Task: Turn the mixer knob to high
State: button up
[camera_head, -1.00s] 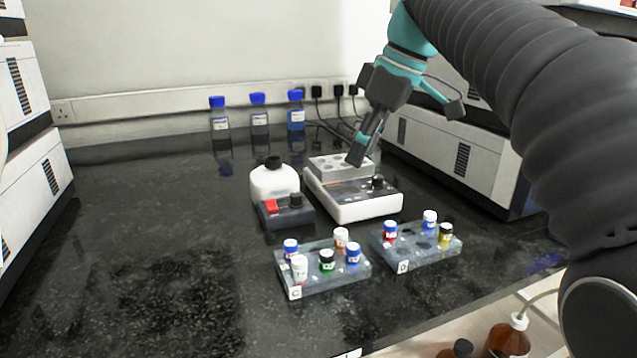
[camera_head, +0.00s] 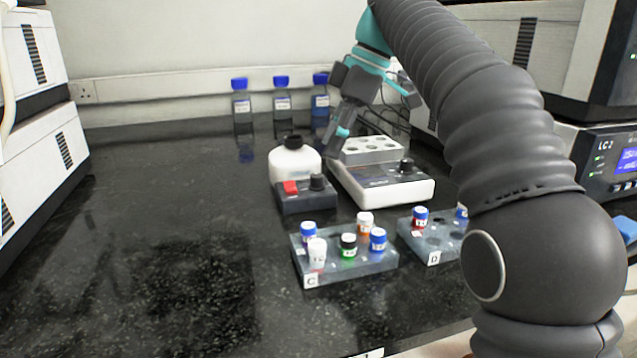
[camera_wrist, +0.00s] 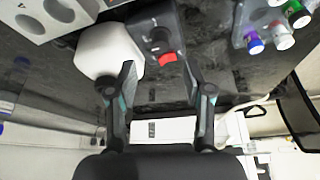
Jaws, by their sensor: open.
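The mixer (camera_head: 296,164) has a rounded white body with a black cup on top and a dark front box. The box carries a red switch (camera_head: 290,187) and a black knob (camera_head: 317,182). My gripper (camera_head: 335,142) is above and behind the mixer's right side, pointing down, open and empty. In the wrist view my gripper (camera_wrist: 162,82) has its two fingers spread, with the red switch (camera_wrist: 167,58) and the black knob (camera_wrist: 160,36) beyond the gap between them. The white body (camera_wrist: 105,50) lies beside the left finger. The knob's setting is not readable.
A white block heater (camera_head: 395,190) with its own black knob (camera_head: 406,165) stands right of the mixer. Racks C (camera_head: 345,265) and D (camera_head: 432,253) hold capped vials in front. Blue-capped bottles (camera_head: 282,97) stand at the back wall. The bench to the left is clear.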

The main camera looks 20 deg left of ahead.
aim_at(317, 175)
jog(key=b+x, duration=0.2)
jog(key=x, duration=0.4)
jog(key=shift+s+a+f, duration=0.1)
jog(key=shift+a+f, duration=0.05)
jog(key=shift+f, duration=0.05)
grip_shut()
